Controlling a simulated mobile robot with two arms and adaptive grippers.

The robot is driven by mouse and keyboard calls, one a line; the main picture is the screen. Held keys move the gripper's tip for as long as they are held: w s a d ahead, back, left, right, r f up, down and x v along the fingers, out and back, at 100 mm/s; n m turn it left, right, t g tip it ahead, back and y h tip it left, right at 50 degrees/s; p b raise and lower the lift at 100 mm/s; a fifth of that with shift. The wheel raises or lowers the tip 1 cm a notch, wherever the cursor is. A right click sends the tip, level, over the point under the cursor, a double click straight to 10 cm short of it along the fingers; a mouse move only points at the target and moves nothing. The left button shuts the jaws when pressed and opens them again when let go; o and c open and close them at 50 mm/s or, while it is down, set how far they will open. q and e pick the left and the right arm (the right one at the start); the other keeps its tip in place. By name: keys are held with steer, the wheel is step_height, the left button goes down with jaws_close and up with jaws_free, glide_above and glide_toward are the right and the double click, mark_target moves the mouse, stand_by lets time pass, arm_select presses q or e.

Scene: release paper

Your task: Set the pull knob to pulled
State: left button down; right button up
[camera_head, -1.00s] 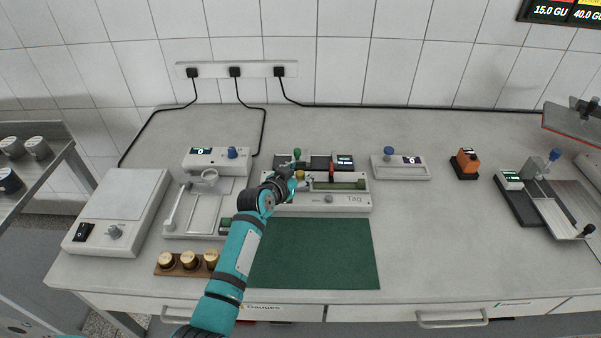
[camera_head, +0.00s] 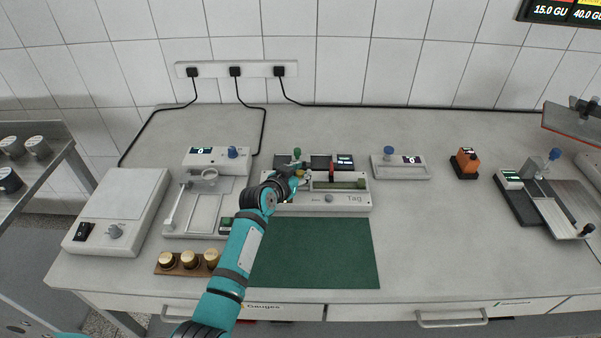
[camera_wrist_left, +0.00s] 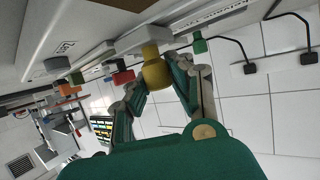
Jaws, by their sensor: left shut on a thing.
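A yellow knob (camera_wrist_left: 155,72) sits between the fingers of my left gripper (camera_wrist_left: 157,80) in the left wrist view, next to a pale block on the device. In the head view my left gripper (camera_head: 302,172) is at the left part of the white tester marked "Tag" (camera_head: 345,199), and its fingers are shut on the knob. The gripper and wrist hide much of the knob and the tester's left end there. How far the knob stands out cannot be told clearly. My right gripper is not in view.
A green knob (camera_head: 297,153) and a red part (camera_head: 331,172) stand close by on the tester. A small blue-knobbed device (camera_head: 400,166) is to the right.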

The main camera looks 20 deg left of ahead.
arm_select(q)
steer(key=a, duration=0.2)
steer(key=s+a, duration=0.1)
steer(key=a, duration=0.2)
steer(key=s+a, duration=0.1)
steer(key=a, duration=0.1)
steer(key=shift+s+a+b, duration=0.1)
steer(key=shift+a+b, duration=0.25)
steer(key=shift+b, duration=0.05)
steer(key=shift+s+a, duration=0.15)
steer(key=shift+a, duration=0.3)
steer(key=shift+d, duration=0.1)
steer(key=c, duration=1.1)
jaws_free()
steer(key=shift+d, duration=0.1)
steer(key=v, duration=1.2)
steer(key=shift+r, duration=0.1)
